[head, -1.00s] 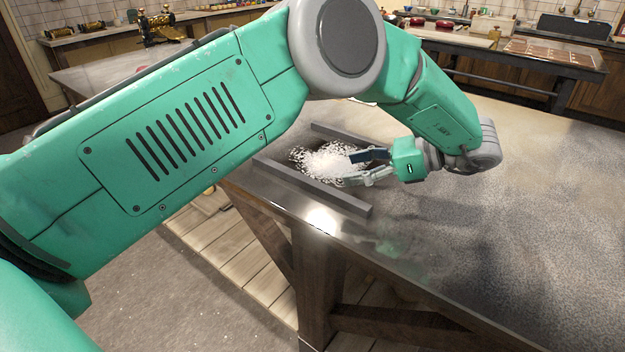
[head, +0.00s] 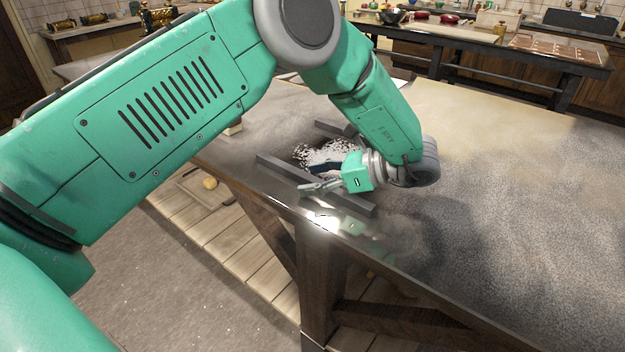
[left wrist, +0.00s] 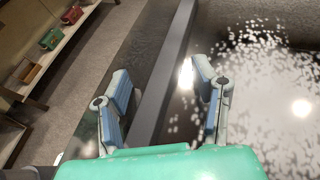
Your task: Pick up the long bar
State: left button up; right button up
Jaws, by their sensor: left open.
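A long dark grey bar (head: 276,167) lies on the table along its near edge. A second grey bar (head: 334,129) lies farther back, partly hidden by my arm. My left gripper (head: 316,177) is open over the near bar, with one finger on each side of it in the picture. In the left wrist view the bar (left wrist: 171,72) runs lengthwise between the open fingers of the gripper (left wrist: 162,76). I cannot tell whether the fingers touch it or how far above it they are. My right gripper is not in view.
White flecks (head: 318,150) are scattered on the dark surface between the bars. The table (head: 520,190) is clear to the right. Its near edge drops to the floor close to the near bar. Counters with kitchen things stand at the back.

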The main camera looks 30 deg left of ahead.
pick_arm(q)
jog(key=shift+a+f, duration=0.1)
jog(key=shift+a, duration=0.3)
grip_shut()
jog(key=shift+d, duration=0.15)
